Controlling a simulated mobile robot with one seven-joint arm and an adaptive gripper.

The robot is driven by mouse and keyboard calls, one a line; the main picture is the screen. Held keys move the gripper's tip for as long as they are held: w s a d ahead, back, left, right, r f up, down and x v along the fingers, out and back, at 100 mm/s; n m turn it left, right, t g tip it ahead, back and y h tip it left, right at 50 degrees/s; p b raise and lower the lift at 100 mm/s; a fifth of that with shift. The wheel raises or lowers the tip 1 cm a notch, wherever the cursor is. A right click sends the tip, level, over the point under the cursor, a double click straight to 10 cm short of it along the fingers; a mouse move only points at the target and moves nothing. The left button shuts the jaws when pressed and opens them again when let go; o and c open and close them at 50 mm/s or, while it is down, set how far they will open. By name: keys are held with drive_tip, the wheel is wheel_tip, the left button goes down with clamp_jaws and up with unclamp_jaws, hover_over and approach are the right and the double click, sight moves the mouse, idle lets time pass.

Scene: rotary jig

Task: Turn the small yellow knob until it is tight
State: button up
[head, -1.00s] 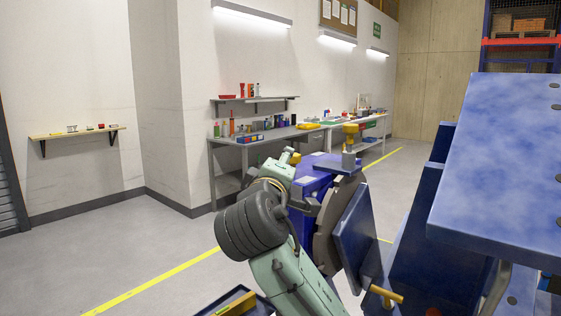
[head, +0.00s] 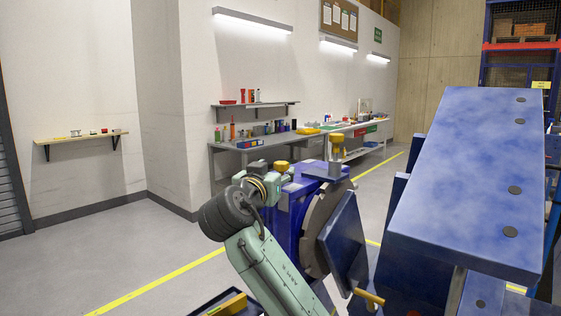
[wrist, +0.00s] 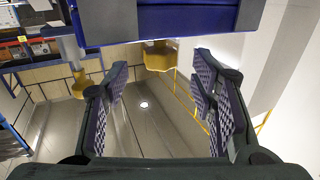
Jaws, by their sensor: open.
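Two yellow knobs stand on a blue fixture (head: 289,215) with a round dark plate. One knob (head: 281,166), low and partly hidden by my wrist in the head view, looks the smaller. In the wrist view this knob (wrist: 160,57) shows below the blue edge, between my fingertips in the picture. Contact is not visible. The other knob (head: 337,142) sits on a grey post to the right; it also shows in the wrist view (wrist: 78,86), beyond the left finger. My gripper (wrist: 163,72) is open, with nothing held. How tight either knob is cannot be seen.
A large blue tilted plate (head: 455,185) stands close on the right. A yellow-tipped handle (head: 369,296) sticks out below the fixture's side plate. A workbench (head: 245,148) and a wall shelf (head: 80,138) are farther back. The floor at left is clear.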

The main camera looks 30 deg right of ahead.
sight(280, 166)
drive_tip(key=p+x, duration=0.1)
drive_tip(key=x, duration=0.3)
drive_tip(key=shift+w+d+r, duration=0.1)
drive_tip(key=shift+d+r, duration=0.1)
drive_tip(key=shift+w+d+f+p, duration=0.2)
drive_tip(key=shift+w+d+p, duration=0.2)
drive_tip(key=shift+w+d, duration=0.05)
drive_tip(key=shift+c, duration=0.3)
drive_tip(key=c, duration=1.1)
